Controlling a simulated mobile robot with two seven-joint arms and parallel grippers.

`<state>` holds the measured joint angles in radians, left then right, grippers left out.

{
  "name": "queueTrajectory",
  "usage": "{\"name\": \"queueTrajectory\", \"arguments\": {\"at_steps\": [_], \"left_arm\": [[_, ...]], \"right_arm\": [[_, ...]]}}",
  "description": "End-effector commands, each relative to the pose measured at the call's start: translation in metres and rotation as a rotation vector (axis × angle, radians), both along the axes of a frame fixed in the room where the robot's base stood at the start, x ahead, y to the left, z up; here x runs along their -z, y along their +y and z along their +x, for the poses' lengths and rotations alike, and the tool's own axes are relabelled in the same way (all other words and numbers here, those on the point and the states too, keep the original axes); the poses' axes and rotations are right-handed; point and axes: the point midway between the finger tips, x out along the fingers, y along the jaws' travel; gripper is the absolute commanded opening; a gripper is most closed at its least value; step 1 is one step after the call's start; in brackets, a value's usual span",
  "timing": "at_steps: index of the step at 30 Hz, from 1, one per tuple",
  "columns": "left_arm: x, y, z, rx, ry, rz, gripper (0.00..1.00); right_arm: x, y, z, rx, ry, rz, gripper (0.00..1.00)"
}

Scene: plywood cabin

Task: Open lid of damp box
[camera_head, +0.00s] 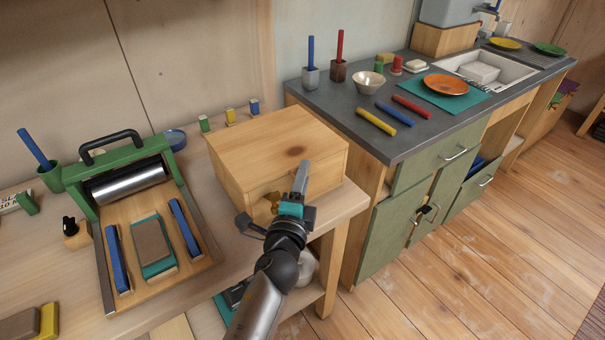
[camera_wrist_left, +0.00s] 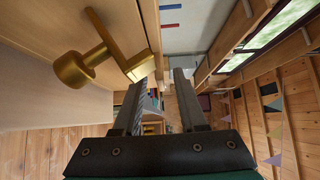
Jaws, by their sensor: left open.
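The damp box appears to be the pale wooden box (camera_head: 275,143) on the workbench in the head view; its lid is down. A brass fitting (camera_head: 272,199) sits on its front face. In the left wrist view the brass fitting (camera_wrist_left: 100,57) shows a round knob and a bent plate, at the upper left. My left gripper (camera_head: 302,177) is in front of the box, near its front right part. In the wrist view my left gripper (camera_wrist_left: 160,80) is open with nothing between its fingers. The brass fitting lies to the left of the fingers. My right gripper is not in view.
A small press with a green frame (camera_head: 75,178) and steel roller stands left of the box. Small blocks (camera_head: 230,116) stand behind the box. A grey counter (camera_head: 345,103) with dishes and a sink is at the right. The wooden floor (camera_head: 480,250) is clear.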

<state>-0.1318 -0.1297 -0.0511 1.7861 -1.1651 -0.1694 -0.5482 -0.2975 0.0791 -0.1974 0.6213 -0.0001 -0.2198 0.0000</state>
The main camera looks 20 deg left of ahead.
Motion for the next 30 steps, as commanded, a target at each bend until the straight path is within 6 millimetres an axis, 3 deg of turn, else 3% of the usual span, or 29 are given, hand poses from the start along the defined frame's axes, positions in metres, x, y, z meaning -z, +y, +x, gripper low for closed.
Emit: {"name": "queueTrajectory", "arguments": {"at_steps": [4,15,30], "left_arm": [[0.0,0.0,0.0,0.0,0.0,0.0,0.4],[0.0,0.0002,0.0001,0.0,0.0,0.0,0.0],[-0.0002,0.0004,0.0002,0.0,-0.001,0.0,0.0]], "right_arm": [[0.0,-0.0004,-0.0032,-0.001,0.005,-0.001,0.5],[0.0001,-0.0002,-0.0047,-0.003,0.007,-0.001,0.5],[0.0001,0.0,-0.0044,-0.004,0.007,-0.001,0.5]]}}
